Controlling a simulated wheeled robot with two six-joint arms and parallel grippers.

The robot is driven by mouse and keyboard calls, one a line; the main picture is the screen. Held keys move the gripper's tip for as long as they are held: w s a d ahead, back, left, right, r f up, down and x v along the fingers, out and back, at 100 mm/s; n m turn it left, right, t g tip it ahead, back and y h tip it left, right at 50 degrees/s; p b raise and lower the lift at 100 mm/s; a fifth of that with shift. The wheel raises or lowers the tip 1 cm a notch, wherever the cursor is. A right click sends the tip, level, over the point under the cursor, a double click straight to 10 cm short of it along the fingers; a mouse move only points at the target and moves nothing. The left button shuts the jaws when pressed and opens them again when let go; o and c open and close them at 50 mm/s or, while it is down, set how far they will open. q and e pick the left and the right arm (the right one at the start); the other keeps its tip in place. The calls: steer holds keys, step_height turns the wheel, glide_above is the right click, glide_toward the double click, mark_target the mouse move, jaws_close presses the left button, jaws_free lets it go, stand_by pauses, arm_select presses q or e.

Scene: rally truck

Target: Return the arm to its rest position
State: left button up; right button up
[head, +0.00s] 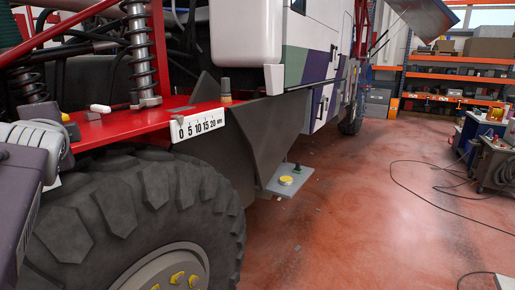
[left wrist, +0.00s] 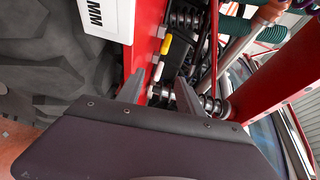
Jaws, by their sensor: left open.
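In the left wrist view my left gripper (left wrist: 160,76) is open, its two grey fingers apart with nothing held between them. Beyond the fingertips are the truck's red frame (left wrist: 139,50) and a small yellow-ended part (left wrist: 166,45). I cannot tell whether the fingers touch the frame. In the head view part of my left arm (head: 32,165) is at the left edge, beside the big black tyre (head: 130,205); its fingers are not clear there. My right gripper is not in view.
The truck's red frame (head: 140,120) carries a white scale plate (head: 197,124) and a coil-spring shock absorber (head: 140,50). A grey plate with a yellow button (head: 286,181) hangs low beside the truck. The red floor (head: 350,220) at right is open, crossed by a black cable.

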arm_select(q)
steer(key=w+d+f+m+h+p, duration=0.2)
steer(key=w+d+f+h+p, duration=0.1)
steer(key=w+d+f+h, duration=0.25)
steer(key=w+d+f+g+h+p, duration=0.2)
steer(key=w+d+f+g+p, duration=0.15)
steer(key=d+f, duration=0.85)
steer(key=s+d+f+n+g+h+p, duration=0.1)
steer(key=s+d+f+n+g, duration=0.1)
steer(key=s+f+n, duration=0.2)
steer(key=s+d+f+n+g+h, duration=0.1)
steer(key=s+d+f+n+g, duration=0.2)
steer(key=s+f, duration=0.7)
steer(key=s+d+f+n+g+h+p, duration=0.1)
steer(key=s+d+f+n+g, duration=0.2)
steer(key=f, duration=0.7)
steer(key=s+n, duration=0.2)
steer(key=s, duration=0.2)
steer(key=shift+s+f+p, duration=0.3)
steer(key=shift+s+p, duration=0.05)
